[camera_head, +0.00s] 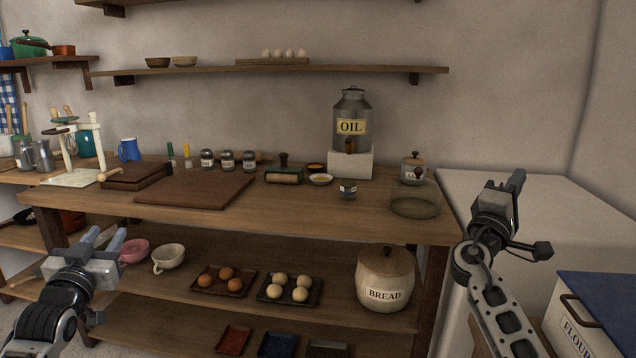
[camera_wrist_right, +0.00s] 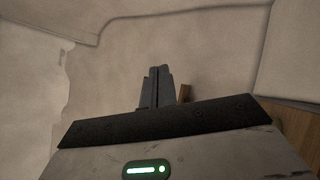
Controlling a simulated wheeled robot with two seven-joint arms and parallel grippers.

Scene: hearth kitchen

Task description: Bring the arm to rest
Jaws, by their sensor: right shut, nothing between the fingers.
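My right arm comes in from the lower right in the head view. My right gripper (camera_head: 517,183) is raised in front of the pale block at the right, points upward, and is shut and empty. In the right wrist view its fingers (camera_wrist_right: 157,87) are together with nothing between them. My left gripper (camera_head: 104,240) is at the lower left, in front of the lower shelf. Its two fingers stand apart with nothing seen between them.
A wooden workbench (camera_head: 290,205) holds a dark board (camera_head: 195,188), an oil can (camera_head: 351,120) and a glass bowl (camera_head: 415,203) at its right end. A bread crock (camera_head: 385,278) stands on the shelf below. A flour bin (camera_head: 580,325) is at the lower right, close to my right arm.

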